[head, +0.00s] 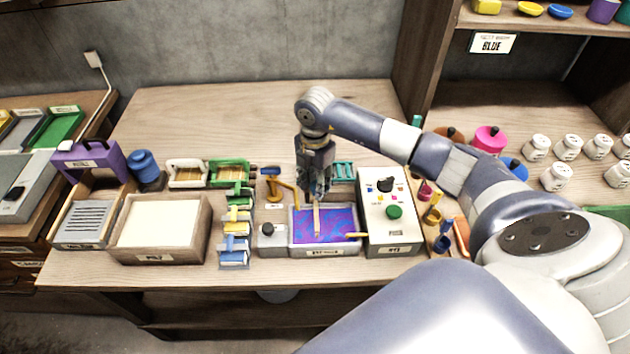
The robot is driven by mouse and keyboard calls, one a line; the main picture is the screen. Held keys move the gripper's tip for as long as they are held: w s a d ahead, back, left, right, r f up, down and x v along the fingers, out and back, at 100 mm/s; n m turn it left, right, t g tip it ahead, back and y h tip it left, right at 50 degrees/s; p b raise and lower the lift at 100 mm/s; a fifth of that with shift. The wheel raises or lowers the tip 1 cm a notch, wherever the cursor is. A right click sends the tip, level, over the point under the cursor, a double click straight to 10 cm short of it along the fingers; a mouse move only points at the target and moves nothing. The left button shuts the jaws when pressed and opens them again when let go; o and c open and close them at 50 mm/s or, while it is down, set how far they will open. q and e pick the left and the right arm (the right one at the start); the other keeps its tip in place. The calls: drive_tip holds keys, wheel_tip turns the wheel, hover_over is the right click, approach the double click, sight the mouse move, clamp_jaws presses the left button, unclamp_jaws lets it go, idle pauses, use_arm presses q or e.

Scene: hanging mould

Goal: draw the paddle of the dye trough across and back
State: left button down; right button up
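The dye trough (325,249) is a shallow grey tray of swirled purple and blue liquid, in the middle of the bench. An upright tan stick, seemingly the paddle (317,218), stands in the liquid left of the trough's middle. My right gripper (318,194) points down just above the stick's top, over the back of the trough. The fingers are dark and small here, so I cannot tell whether they touch or grip the stick. My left gripper is out of view.
A control box (390,243) with a green button and dark knob stands right of the trough. A small knob unit (270,239) and a yellow-brown bracket (284,186) are at its left. Small coloured racks (234,250) and a cream-filled tray (158,223) lie farther left. The bench's back is clear.

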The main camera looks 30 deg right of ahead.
clamp_jaws()
drive_tip(key=s+d, duration=0.1)
drive_tip(key=d, duration=0.1)
drive_tip(key=s+d, duration=0.2)
drive_tip(key=d, duration=0.1)
drive_tip(key=s+d, duration=0.2)
drive_tip(key=d, duration=0.1)
drive_tip(key=shift+w, duration=0.1)
drive_tip(key=shift+o, duration=1.6)
unclamp_jaws()
drive_tip(key=shift+o, duration=1)
drive_tip(key=shift+d, duration=0.15)
drive_tip(key=shift+r, duration=0.15)
wheel_tip(320, 180, up, 12)
